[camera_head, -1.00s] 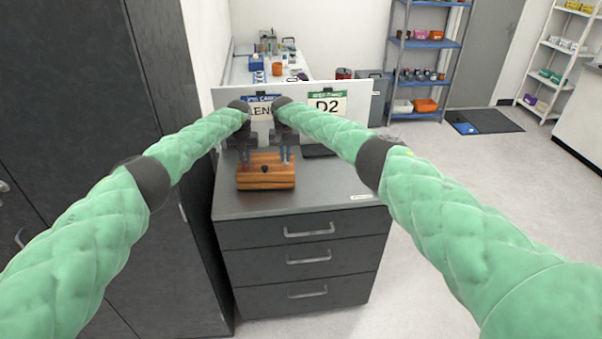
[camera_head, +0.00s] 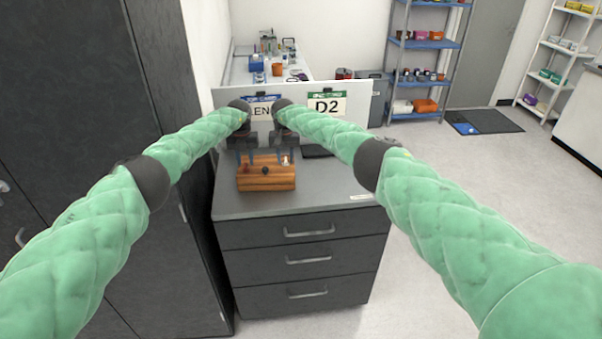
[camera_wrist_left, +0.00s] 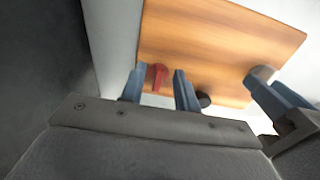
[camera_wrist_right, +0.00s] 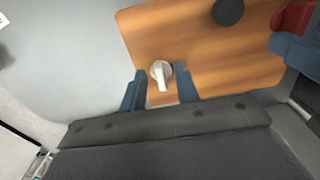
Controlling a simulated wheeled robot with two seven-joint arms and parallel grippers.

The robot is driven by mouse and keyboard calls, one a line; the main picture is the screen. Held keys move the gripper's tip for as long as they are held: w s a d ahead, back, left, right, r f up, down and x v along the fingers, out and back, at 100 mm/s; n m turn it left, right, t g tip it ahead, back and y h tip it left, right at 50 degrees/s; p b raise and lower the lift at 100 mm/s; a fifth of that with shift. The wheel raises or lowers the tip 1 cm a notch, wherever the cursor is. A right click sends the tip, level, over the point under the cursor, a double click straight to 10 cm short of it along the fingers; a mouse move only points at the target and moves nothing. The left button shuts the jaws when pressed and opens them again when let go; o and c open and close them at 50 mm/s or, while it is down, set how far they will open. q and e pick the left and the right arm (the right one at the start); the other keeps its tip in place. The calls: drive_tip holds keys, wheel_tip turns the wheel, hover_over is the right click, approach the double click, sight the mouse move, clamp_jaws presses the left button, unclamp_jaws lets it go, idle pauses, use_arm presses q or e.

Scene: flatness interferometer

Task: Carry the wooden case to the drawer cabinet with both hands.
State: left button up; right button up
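The wooden case (camera_head: 267,182) rests flat on the grey top of the drawer cabinet (camera_head: 305,200). A red knob, a black knob and a white knob sit on its lid. My left gripper (camera_head: 245,157) is open above the case's left part. In the left wrist view the red knob (camera_wrist_left: 156,76) shows between its spread fingers, with gaps beside it. My right gripper (camera_head: 286,156) is open above the right part. In the right wrist view the white knob (camera_wrist_right: 161,74) shows between its fingers, also with gaps. The black knob (camera_wrist_right: 228,11) lies between the two grippers.
A white panel with signs, one reading D2 (camera_head: 327,105), stands behind the cabinet top. A tall dark cabinet (camera_head: 90,90) stands close on the left. The cabinet top right of the case is mostly clear. Open floor (camera_head: 450,200) lies to the right.

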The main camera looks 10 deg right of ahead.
drive_tip(key=shift+r, duration=0.1)
use_arm(q)
wheel_tip(320, 180, up, 11)
use_arm(e)
wheel_tip(320, 180, up, 12)
idle(0.7)
use_arm(q)
drive_tip(key=shift+f, duration=0.1)
